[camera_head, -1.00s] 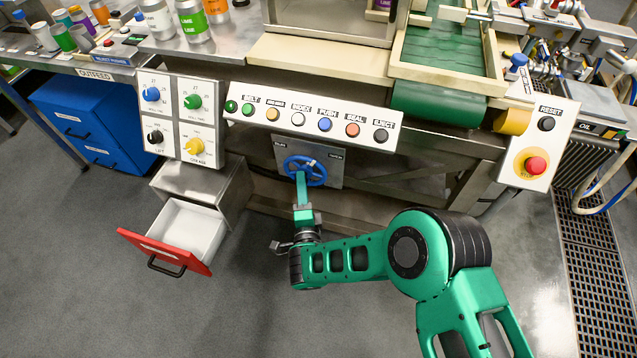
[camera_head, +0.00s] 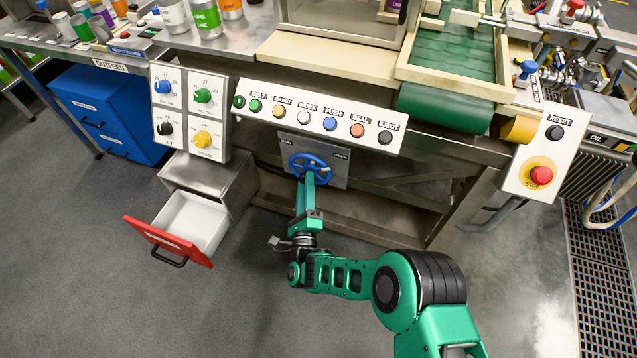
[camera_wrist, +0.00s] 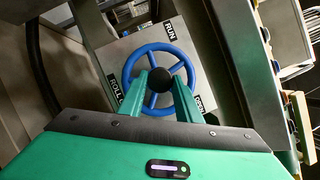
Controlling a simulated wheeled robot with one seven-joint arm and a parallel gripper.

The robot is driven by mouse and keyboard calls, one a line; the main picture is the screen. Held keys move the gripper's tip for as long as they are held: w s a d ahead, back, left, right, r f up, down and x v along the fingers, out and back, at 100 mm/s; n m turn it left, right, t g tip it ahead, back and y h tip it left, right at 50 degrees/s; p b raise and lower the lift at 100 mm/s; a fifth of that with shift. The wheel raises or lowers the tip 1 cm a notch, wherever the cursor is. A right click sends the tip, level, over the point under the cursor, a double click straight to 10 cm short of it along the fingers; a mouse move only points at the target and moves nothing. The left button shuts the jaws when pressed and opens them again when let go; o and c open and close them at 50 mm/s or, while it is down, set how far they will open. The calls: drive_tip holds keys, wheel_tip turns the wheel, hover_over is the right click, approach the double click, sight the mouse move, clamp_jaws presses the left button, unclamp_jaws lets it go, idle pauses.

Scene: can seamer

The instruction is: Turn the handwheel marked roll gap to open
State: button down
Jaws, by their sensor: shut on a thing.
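The blue handwheel (camera_head: 310,168) sits on a grey plate (camera_head: 335,152) below the button panel. The plate (camera_wrist: 195,58) carries labels; "RUN" and part of "ROLL" can be read. My gripper (camera_head: 308,180) reaches up to the wheel from below.
An open drawer with a red front (camera_head: 168,241) juts out left of my arm. The button panel (camera_head: 318,117) hangs just above the wheel. A dial panel (camera_head: 190,110) is to the left, and a red stop button (camera_head: 541,175) to the right.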

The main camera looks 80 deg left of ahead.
drive_tip(key=shift+w, duration=0.35)
drive_tip(key=c, duration=1.4)
unclamp_jaws()
drive_tip(key=shift+o, duration=0.5)
drive_tip(key=shift+s, duration=0.1)
drive_tip(key=shift+s+d, duration=0.1)
drive_tip(key=v, duration=1)
drive_tip(key=shift+d, duration=0.3)
drive_tip(key=shift+f, duration=0.1)
